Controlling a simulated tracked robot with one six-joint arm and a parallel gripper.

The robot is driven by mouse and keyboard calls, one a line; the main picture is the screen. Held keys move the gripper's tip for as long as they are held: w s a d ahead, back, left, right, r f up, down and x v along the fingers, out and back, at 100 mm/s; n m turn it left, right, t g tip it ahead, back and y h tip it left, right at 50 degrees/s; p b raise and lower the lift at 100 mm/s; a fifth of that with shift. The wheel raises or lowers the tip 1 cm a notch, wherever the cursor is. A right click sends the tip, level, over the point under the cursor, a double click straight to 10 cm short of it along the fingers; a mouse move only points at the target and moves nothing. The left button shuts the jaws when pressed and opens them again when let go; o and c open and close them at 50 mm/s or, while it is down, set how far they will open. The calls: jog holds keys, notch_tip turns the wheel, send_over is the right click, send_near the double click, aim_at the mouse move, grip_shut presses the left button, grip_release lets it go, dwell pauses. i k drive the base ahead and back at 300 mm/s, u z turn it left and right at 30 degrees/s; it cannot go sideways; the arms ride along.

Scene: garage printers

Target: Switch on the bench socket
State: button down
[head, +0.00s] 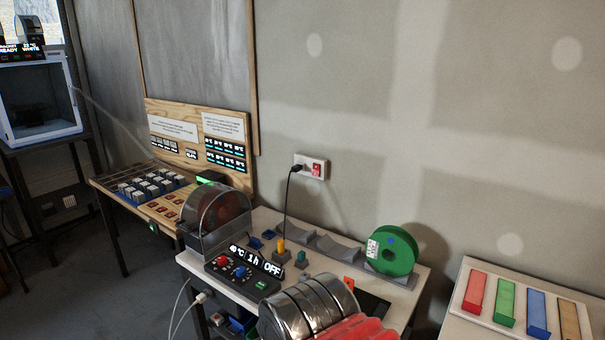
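The bench socket (312,161) is a white plate on the grey wall, just above the back edge of the white bench. A black plug (296,169) sits in its left part, with a black cable hanging down to the bench. A red rocker switch (317,171) is on its right part. The switch is too small to tell which way it is tipped.
The white bench (268,218) holds a clear-domed dryer (218,212), a control box (243,275) reading "OFF", grey cradles and a green spool (391,251). A colour-strip board (517,306) is at right.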

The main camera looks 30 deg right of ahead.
aim_at(316, 169)
jog(key=u, duration=0.2)
jog(key=i, duration=1.6)
jog(key=u, duration=0.25)
